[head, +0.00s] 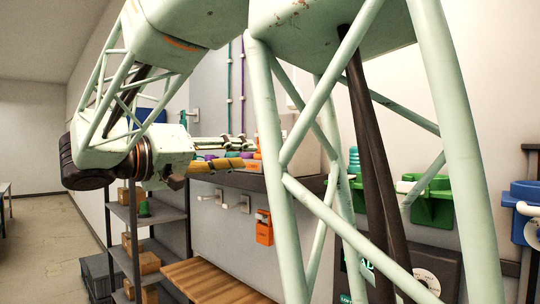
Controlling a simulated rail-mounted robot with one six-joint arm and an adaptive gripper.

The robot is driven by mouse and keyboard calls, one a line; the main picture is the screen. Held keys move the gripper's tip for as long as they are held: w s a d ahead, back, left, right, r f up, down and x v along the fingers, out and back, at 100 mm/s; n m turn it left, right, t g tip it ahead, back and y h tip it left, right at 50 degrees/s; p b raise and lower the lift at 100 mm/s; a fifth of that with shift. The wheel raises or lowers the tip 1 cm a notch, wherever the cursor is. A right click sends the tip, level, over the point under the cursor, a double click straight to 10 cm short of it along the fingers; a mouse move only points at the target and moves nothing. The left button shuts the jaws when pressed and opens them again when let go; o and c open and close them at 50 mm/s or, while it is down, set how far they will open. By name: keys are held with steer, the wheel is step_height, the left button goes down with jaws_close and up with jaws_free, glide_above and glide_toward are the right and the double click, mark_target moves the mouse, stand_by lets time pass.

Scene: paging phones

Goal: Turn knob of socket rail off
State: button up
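My gripper (218,156) is at the end of my pale green arm, left of the picture's middle, in front of the wall. Two long parts point right from it, one pale and dark above, one yellow and dark below. I cannot tell whether it is open or shut, or whether it touches anything. Small purple, teal and orange pieces show around these parts, too small to identify. I cannot single out the socket rail or its knob with certainty. My arm's lattice covers much of the middle and right of the view.
Below the gripper are white wall fittings (242,204) and an orange box (264,228). A grey shelf unit (174,215) with cartons and a wooden bench (212,283) stand below. At right are green (437,200) and blue (521,213) wall units and a dark panel (444,260). Left floor is clear.

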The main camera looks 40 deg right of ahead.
steer(key=d, duration=1.1)
stand_by(0.4)
steer(key=c, duration=0.9)
